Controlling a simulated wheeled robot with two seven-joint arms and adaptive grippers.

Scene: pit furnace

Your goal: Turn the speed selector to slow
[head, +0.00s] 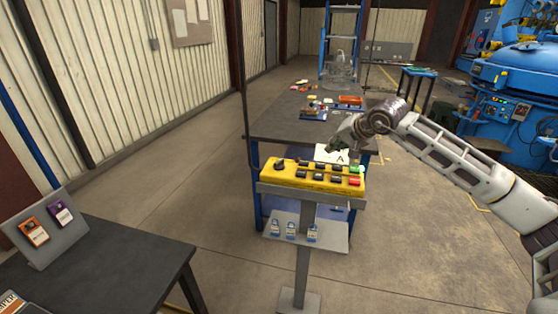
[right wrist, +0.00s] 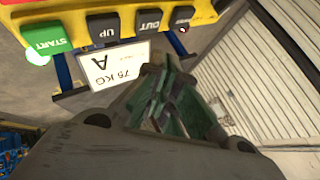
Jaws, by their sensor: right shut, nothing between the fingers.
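The yellow control box (head: 312,174) stands on a grey post in the middle of the head view. A black rotary knob (head: 281,166) sits at its left end, probably the speed selector; its setting is too small to read. My right gripper (head: 334,149) is shut and empty, above and behind the box's right half, apart from the knob. In the right wrist view the closed fingers (right wrist: 168,92) are below the yellow box edge (right wrist: 72,12). The green START button (right wrist: 48,35), UP button (right wrist: 103,28) and OUT button (right wrist: 150,22) show there. My left gripper is out of view.
A white card (right wrist: 108,66) marked "75 KG A" is near the box. A dark workbench (head: 275,125) is behind. A dark table (head: 120,255) is at the left front. Open floor lies around the post.

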